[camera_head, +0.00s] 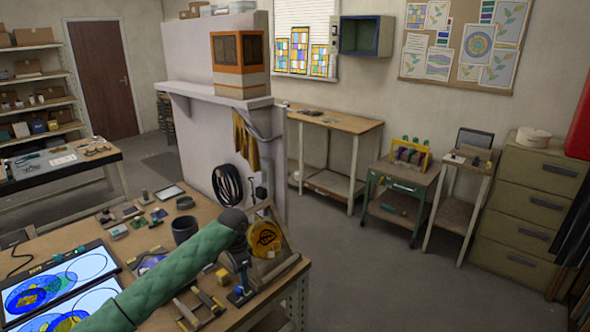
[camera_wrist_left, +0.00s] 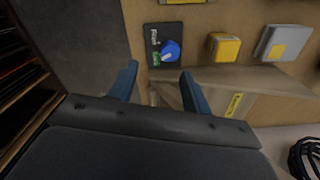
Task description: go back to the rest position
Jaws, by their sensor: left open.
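My left arm, in a green quilted sleeve, reaches from the lower left across the workbench (camera_head: 215,212) in the head view. My left gripper (camera_head: 240,293) is near the bench's right end, by the yellow coil, with its blue fingers pointing down. In the left wrist view, the blue fingers of the gripper (camera_wrist_left: 160,71) stand apart with nothing held between them. Beyond the tips is a dark control plate (camera_wrist_left: 154,57) with a blue knob (camera_wrist_left: 171,50) on a wooden surface. My right gripper is not in view.
Tools and a dark cup (camera_head: 185,229) lie around the arm on the bench. Lit panels with blue and yellow designs (camera_head: 60,285) are at left. A yellow box (camera_wrist_left: 224,47) and a grey box (camera_wrist_left: 284,42) sit right of the knob. Open floor (camera_head: 385,275) lies right of the bench.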

